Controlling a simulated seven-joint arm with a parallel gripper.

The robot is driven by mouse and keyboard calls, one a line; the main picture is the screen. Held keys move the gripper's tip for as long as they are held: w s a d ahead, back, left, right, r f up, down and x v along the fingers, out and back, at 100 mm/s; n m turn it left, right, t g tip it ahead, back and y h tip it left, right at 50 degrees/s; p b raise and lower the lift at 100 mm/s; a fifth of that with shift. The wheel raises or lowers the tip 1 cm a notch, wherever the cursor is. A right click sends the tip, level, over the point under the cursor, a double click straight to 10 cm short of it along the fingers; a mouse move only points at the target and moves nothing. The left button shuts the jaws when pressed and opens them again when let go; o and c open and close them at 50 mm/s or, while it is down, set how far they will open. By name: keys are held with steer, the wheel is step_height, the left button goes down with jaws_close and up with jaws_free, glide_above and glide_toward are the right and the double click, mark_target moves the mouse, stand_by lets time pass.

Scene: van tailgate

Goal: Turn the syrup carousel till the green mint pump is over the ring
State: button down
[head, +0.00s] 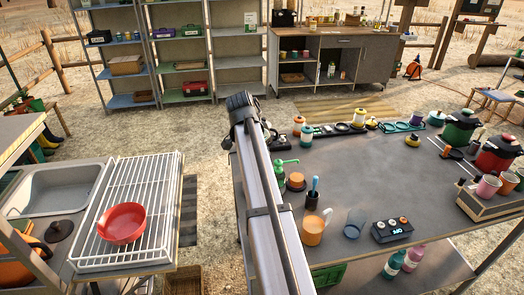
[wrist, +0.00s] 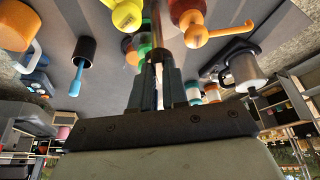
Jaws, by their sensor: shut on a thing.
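The green mint pump (head: 280,172) stands just right of my arm in the head view, its spout pointing right. An orange-based item (head: 296,184) is beside it. My arm hides most of the carousel in that view. In the wrist view, my gripper (wrist: 158,68) is shut on a grey upright post (wrist: 168,25) among the pump bottles. A red bottle with an orange pump (wrist: 200,28) is right of the post, a yellow one (wrist: 127,14) left. A bit of green (wrist: 145,50) shows behind the fingers. I cannot make out the ring.
Red and green pots stand at the right. A white rack with a red bowl (head: 122,222) is at left.

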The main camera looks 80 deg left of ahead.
steer(key=c, duration=1.1)
jaws_free()
steer(key=shift+c, duration=0.2)
steer(key=v, duration=1.4)
steer(key=shift+w+f, duration=0.1)
steer(key=shift+w, duration=0.15)
